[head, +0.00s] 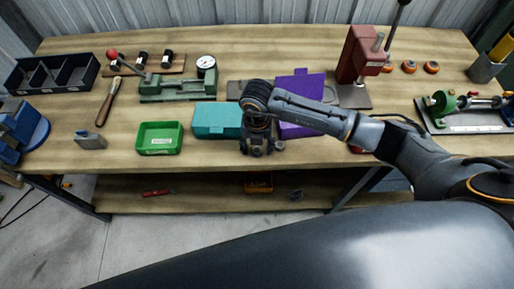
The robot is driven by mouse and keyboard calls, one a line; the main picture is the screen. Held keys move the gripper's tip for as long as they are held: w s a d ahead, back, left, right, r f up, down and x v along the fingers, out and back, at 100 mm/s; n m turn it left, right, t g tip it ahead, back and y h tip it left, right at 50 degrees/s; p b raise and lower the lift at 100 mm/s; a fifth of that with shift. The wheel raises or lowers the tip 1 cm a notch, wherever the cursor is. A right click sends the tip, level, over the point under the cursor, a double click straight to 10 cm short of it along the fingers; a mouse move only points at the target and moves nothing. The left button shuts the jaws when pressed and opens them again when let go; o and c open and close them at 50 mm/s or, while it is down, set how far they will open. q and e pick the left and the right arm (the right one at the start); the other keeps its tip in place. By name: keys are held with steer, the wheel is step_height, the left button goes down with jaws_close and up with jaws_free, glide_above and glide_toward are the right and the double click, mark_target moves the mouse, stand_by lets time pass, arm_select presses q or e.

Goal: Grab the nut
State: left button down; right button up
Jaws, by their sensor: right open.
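My right arm reaches in from the right, over the wooden workbench (215,88). Its gripper (262,149) points down at the front part of the bench, with its fingers apart. It is in front of the right end of a teal box (215,120) and left of a purple box (302,88). I cannot make out a nut in this view; the gripper and arm hide part of the bench top. My left gripper is not in view.
A green tray (160,138) stands left of the gripper, and a small grey metal piece (90,141) lies further left. A red press (360,55) stands behind my arm. Several tools and fixtures line the back. The bench's front edge is close below the gripper.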

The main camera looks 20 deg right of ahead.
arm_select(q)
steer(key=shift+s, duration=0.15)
arm_select(e)
jaws_close()
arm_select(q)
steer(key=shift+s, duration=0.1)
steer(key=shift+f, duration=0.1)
